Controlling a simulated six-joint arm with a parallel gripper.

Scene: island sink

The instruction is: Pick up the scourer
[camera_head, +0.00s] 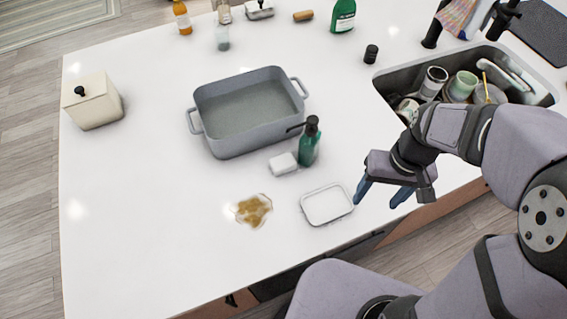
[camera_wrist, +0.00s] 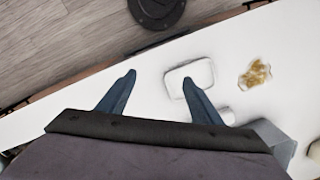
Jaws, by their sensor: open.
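My gripper (camera_head: 381,195) is open and empty above the front edge of the counter, just right of a shallow white tray (camera_head: 327,204). In the wrist view, the right finger of my gripper (camera_wrist: 159,79) overlaps the edge of the tray (camera_wrist: 197,70). A small white block (camera_head: 283,163) lies at the foot of a green pump bottle (camera_head: 309,143). It may be the scourer, but I cannot tell for sure. The block is partly hidden by a finger in the wrist view (camera_wrist: 226,115). My gripper is apart from it.
A brown spill (camera_head: 253,210) lies left of the tray. A grey two-handled pan (camera_head: 225,143) stands behind the block. The sink (camera_head: 389,87) at right holds several dishes. A cream canister (camera_head: 95,103) stands far left. The counter's left front is clear.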

